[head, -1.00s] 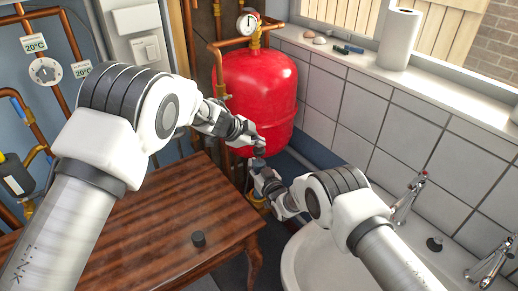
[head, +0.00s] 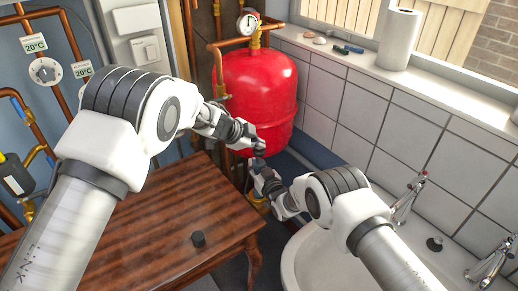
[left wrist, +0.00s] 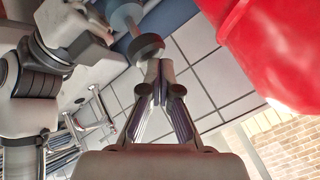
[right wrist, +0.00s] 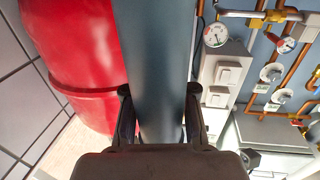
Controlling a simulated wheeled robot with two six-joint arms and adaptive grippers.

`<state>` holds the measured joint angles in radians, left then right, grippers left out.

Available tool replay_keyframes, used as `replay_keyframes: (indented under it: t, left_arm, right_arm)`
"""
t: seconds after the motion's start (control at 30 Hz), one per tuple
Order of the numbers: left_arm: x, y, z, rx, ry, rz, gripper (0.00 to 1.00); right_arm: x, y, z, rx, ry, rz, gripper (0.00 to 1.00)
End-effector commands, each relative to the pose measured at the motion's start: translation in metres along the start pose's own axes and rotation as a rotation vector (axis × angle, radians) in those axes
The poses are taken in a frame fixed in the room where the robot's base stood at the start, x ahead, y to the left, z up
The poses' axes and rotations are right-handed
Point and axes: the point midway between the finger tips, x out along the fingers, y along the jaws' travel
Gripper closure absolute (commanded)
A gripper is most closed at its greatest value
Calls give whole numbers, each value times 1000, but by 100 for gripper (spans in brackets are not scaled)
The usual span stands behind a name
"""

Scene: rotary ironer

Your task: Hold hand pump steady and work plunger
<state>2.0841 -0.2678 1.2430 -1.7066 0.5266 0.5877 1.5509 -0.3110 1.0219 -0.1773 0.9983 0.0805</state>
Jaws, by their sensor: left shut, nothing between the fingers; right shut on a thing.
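The hand pump's blue-grey cylinder (right wrist: 155,60) runs up through the right wrist view. My right gripper (right wrist: 158,90) is shut around it, one finger on each side. In the left wrist view the plunger's dark round knob (left wrist: 147,45) sits on a thin rod, with a grey round pump end (left wrist: 122,14) beyond it. My left gripper (left wrist: 160,66) is shut and empty, its tips right at the knob; I cannot tell whether they touch. In the head view the dark knob (head: 259,149) shows small between the two grippers; my arms hide most of the pump.
A red tank (head: 262,95) stands close behind the grippers. A white basin (head: 325,262) with taps is at lower right. Copper pipes (head: 65,30) line the left wall.

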Motion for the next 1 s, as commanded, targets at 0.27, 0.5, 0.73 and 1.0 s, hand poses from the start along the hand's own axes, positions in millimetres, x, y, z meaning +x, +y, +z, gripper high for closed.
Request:
replay_keyframes:
  t: [0.27, 0.5, 0.73, 1.0]
  left_arm:
    - [3, 2, 2, -1, -1, 1, 100]
    - [5, 4, 4, -1, -1, 2, 100]
    - [7, 6, 6, -1, -1, 2, 100]
    - [9, 7, 7, -1, -1, 2, 100]
  right_arm:
    - [0, 0, 0, 0, 0, 0, 100]
    - [0, 0, 0, 0, 0, 0, 100]
    - [0, 0, 0, 0, 0, 0, 100]
    - [0, 0, 0, 0, 0, 0, 100]
